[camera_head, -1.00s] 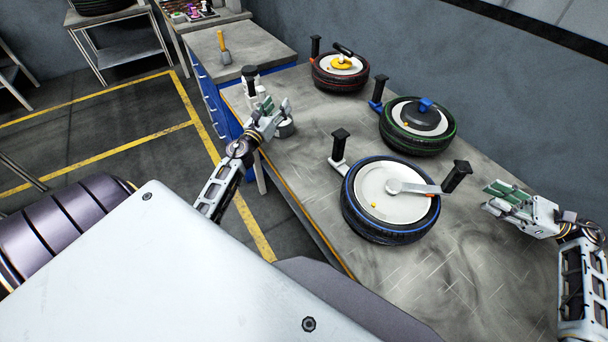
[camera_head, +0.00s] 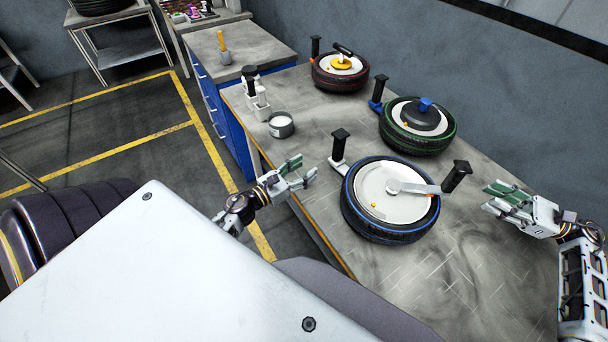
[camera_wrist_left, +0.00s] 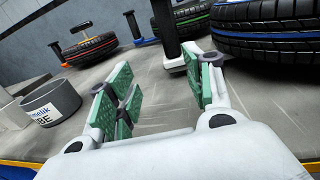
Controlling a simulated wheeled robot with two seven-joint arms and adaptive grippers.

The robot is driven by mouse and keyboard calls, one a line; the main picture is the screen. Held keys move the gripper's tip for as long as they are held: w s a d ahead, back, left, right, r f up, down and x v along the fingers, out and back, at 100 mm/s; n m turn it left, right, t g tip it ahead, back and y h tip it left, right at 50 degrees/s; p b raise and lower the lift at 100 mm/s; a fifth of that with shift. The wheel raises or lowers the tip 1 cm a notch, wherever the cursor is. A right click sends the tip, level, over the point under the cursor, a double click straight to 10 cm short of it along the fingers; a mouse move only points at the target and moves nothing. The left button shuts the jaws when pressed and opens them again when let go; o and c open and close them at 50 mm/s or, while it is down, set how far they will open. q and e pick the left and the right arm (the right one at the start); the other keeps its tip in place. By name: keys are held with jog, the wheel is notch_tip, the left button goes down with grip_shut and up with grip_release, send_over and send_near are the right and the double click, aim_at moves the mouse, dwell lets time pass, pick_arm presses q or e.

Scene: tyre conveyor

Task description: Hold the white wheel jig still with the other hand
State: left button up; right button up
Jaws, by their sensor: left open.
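The white wheel jig (camera_head: 370,195) carries the blue-lined tyre near the table's front edge. It has a white bracket with a black post (camera_head: 340,147) at its left, and a white lever with a black grip (camera_head: 456,177) on the right. My left gripper (camera_head: 300,172) is open and empty, a little left of the black post and apart from it. In the left wrist view the post (camera_wrist_left: 165,28) stands just beyond and between my open fingers. My right gripper (camera_head: 497,199) looks open and empty, right of the jig and apart from it.
A green-lined tyre (camera_head: 417,143) and a red-lined tyre (camera_head: 340,85) sit further back on jigs. A grey cup (camera_head: 281,126) and white bottles (camera_head: 262,103) stand at the left table edge. The front right table surface (camera_head: 450,270) is clear.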

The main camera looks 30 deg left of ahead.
aim_at(334, 157)
pick_arm(q)
jog(key=shift+s+d+m+h, duration=0.3)
jog(key=shift+s+d, duration=0.35)
jog(key=shift+d, duration=0.1)
jog(key=shift+w, duration=0.15)
jog(key=shift+x, duration=6.75)
jog(key=shift+f, duration=0.2)
grip_shut()
